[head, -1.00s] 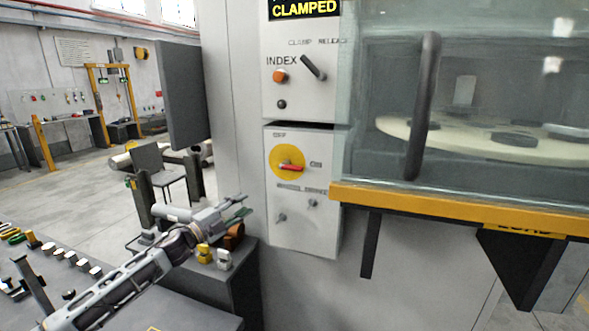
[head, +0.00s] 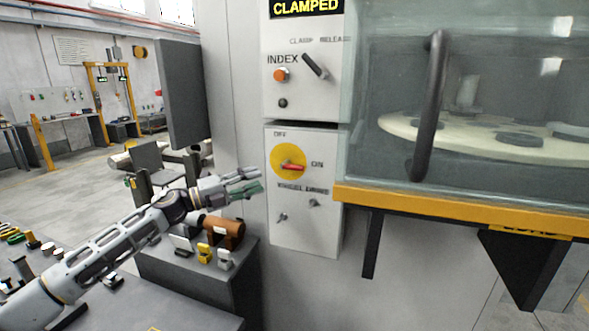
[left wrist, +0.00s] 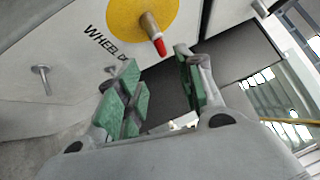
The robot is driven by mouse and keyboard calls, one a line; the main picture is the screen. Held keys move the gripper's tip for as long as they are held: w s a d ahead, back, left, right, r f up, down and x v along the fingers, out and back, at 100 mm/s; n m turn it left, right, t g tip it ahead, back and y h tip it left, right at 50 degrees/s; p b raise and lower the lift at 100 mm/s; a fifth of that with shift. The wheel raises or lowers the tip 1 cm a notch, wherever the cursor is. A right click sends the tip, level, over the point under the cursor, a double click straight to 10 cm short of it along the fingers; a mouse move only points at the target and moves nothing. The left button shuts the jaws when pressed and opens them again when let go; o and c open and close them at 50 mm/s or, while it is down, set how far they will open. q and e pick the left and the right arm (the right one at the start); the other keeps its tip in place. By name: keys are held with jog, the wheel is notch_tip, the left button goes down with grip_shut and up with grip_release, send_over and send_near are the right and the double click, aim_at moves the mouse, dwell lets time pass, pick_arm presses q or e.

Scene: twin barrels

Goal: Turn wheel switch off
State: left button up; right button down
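The wheel switch (head: 289,164) is a red-tipped handle on a yellow disc on the machine's white panel, between the labels OFF above and ON at its right. In the head view its red end points right, toward ON. In the left wrist view the handle (left wrist: 153,34) stands out from the disc with its red tip toward the camera. My left gripper (head: 251,183) is left of the switch and a little lower, apart from it. Its green-padded fingers (left wrist: 158,96) are spread with nothing between them. My right gripper is not in view.
Above is a panel with an orange INDEX button (head: 281,75) and a black clamp lever (head: 315,66). Two small toggles (head: 314,203) sit below the switch. A glass door with a dark handle (head: 430,105) is at right. A grey cabinet (head: 205,270) with small items stands below my left arm.

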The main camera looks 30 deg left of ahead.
aim_at(290, 169)
pick_arm(q)
jog(key=shift+w+d, duration=0.1)
jog(key=shift+x, duration=3.5)
jog(key=shift+b+x, duration=0.3)
jog(key=shift+x, duration=0.55)
jog(key=shift+w+d+r, duration=0.1)
jog(key=shift+w+d, duration=0.2)
jog(key=shift+w, duration=0.2)
jog(key=shift+w+d+r, duration=0.1)
jog(key=shift+w+d, duration=0.1)
jog(key=shift+w, duration=0.3)
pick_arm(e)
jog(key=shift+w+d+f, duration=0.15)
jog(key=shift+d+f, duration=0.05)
pick_arm(q)
jog(key=shift+w+d+r+p, duration=0.1)
jog(key=shift+w+d+p, duration=0.2)
jog(key=shift+w, duration=0.1)
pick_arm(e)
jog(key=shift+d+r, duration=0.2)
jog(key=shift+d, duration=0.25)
pick_arm(q)
jog(key=shift+w+d, duration=0.15)
jog(key=shift+w, duration=0.05)
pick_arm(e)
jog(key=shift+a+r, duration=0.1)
